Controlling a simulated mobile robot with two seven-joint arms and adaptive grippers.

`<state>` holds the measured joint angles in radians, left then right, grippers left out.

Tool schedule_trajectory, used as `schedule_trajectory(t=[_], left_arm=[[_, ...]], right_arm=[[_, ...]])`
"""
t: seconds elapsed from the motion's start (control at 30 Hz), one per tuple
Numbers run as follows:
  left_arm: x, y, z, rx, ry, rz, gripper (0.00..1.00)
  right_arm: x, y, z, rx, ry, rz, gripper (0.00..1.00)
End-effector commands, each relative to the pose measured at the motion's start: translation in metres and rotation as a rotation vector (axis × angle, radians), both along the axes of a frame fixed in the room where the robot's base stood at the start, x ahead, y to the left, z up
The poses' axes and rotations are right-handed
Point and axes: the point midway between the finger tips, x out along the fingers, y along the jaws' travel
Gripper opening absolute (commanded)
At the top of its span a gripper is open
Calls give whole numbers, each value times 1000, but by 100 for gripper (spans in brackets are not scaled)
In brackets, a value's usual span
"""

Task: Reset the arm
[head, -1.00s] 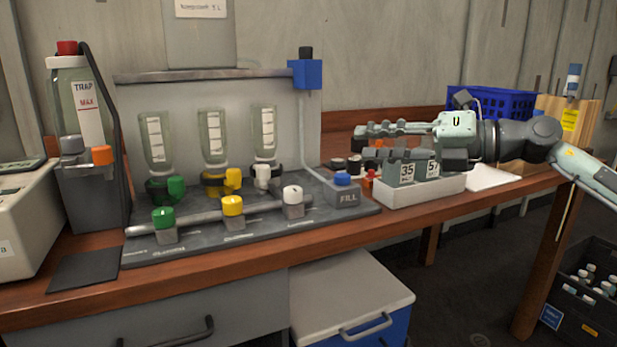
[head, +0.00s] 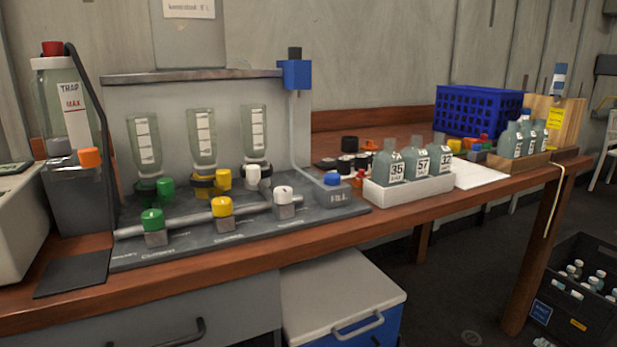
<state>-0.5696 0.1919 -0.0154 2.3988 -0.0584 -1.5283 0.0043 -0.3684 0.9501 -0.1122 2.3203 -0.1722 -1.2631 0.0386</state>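Neither of my arms nor grippers shows in the head view now. A white tray (head: 405,197) on the bench holds bottles labelled 35 (head: 390,165), 57 (head: 415,160) and 32 (head: 440,161), all upright and uncovered by any arm. To their left stands the filling rig with a dark base (head: 190,245), green (head: 152,219), yellow (head: 222,206) and white (head: 284,194) knobs, and a blue-topped FILL block (head: 334,190). Several inverted bottles hang above the rig's knobs.
The wooden bench (head: 230,277) also carries a blue crate (head: 478,110), a wooden rack of bottles (head: 515,162), white paper (head: 475,175) and a trap bottle (head: 66,100) at left. A cooler (head: 340,290) and black bottle crate (head: 578,295) stand below.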

Motion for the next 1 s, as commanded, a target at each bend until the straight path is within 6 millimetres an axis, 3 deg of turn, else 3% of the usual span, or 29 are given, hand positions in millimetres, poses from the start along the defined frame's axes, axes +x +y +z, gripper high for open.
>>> schedule_trajectory(t=[0.1, 0.33, 0.67, 1.0], left_arm=[[0, 0, 0, 0, 0, 0, 40], [0, 0, 0, 0, 1, 0, 40], [-1, 0, 0, 0, 2, 0, 40], [-1, 0, 0, 1, 2, -1, 40]], right_arm=[[-40, -12, -21, -5, 118, -71, 34], [-111, -28, -47, -16, 318, -187, 34], [-136, 27, -93, 259, 324, -303, 34], [-158, 99, -127, 550, 341, -428, 34]])
